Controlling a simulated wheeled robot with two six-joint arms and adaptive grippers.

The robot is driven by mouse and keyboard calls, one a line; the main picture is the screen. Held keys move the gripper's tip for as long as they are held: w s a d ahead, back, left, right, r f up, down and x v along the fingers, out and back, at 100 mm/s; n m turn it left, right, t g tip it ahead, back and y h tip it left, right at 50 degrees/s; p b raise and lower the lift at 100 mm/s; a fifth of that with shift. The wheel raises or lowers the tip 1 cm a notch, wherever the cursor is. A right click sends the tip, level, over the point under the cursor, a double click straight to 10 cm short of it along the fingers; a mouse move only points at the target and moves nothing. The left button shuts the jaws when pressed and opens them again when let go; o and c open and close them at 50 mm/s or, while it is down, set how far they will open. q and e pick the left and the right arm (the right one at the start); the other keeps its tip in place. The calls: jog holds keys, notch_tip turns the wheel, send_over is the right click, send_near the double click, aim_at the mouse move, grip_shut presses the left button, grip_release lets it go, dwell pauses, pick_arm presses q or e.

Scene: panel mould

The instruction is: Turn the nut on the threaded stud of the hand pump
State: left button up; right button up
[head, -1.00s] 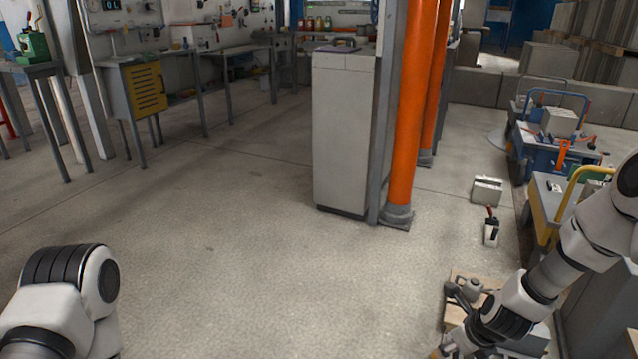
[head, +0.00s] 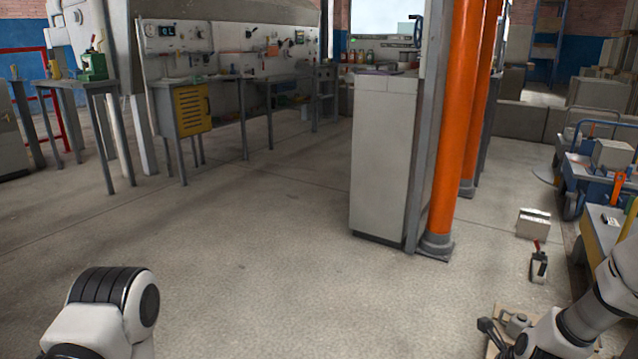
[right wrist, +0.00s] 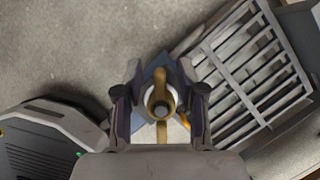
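In the right wrist view, a brass nut (right wrist: 161,128) with long wings lies lengthwise up and down the picture. It sits around the tip of the stud (right wrist: 160,104), over a pale round part. My right gripper (right wrist: 160,93) has its two dark fingers apart, one on each side of the nut, with small gaps seeming to show. In the head view, a grey pump-like body (head: 515,325) on a light board shows at the lower right, partly hidden by my right arm. Only a link of my left arm shows at the lower left.
A slatted grey grate (right wrist: 250,75) lies right of the nut in the wrist view. In the head view, a grey cabinet (head: 382,160) and orange column (head: 457,130) stand mid-right, with carts (head: 600,170) at the right edge. The middle floor is clear.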

grip_shut()
jog(key=shift+d+r+m+p, duration=0.1)
jog(key=shift+r+m+p, duration=0.15)
jog(key=shift+m+p, duration=0.35)
jog(key=shift+d+f+m+h+p, duration=0.1)
jog(key=shift+d+m+h+p, duration=0.15)
jog(key=shift+m+h, duration=0.35)
jog(key=shift+d+f+m, duration=0.1)
jog(key=shift+f+m, duration=0.05)
jog(key=shift+m, duration=0.35)
jog(key=m, duration=0.1)
jog(key=d+m+h, duration=0.1)
jog(key=m, duration=0.1)
jog(key=shift+m+h, duration=0.3)
